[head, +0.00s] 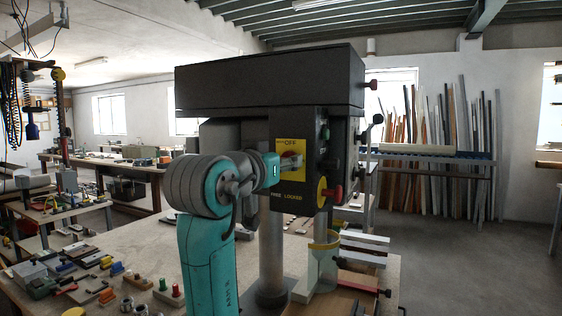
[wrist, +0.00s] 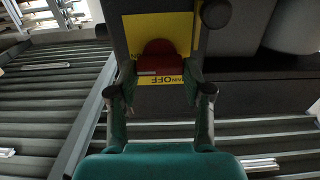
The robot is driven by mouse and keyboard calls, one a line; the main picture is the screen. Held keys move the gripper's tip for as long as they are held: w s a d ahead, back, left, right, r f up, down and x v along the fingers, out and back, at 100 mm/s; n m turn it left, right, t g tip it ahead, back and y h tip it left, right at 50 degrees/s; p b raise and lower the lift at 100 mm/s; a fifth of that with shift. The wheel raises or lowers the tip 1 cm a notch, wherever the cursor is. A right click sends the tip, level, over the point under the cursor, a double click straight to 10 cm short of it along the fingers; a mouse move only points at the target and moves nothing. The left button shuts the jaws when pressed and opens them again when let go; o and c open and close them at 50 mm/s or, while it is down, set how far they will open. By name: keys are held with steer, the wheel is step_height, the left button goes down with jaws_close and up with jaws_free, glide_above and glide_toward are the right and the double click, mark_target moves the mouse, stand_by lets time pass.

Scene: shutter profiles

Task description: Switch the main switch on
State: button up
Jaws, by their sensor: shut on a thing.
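The main switch is a red knob (wrist: 160,56) on a yellow plate (head: 297,147) on the front of a black machine head. The plate reads OFF along its top edge in the head view. My gripper (wrist: 160,74) reaches the plate from the left in the head view, and its tips (head: 284,165) hide most of the knob there. In the wrist view its two fingers stand on either side of the knob, shut on it. I cannot tell which way the knob is turned.
The machine head (head: 270,80) stands on a grey column (head: 271,250) over a bench. A yellow round plate with a red button (head: 333,192) sits lower right of the switch. Several small parts and tools lie on the bench at left. Profiles lean against the back wall.

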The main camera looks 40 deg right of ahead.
steer(key=o, duration=1.2)
steer(key=shift+c, duration=0.2)
steer(key=v, duration=1.2)
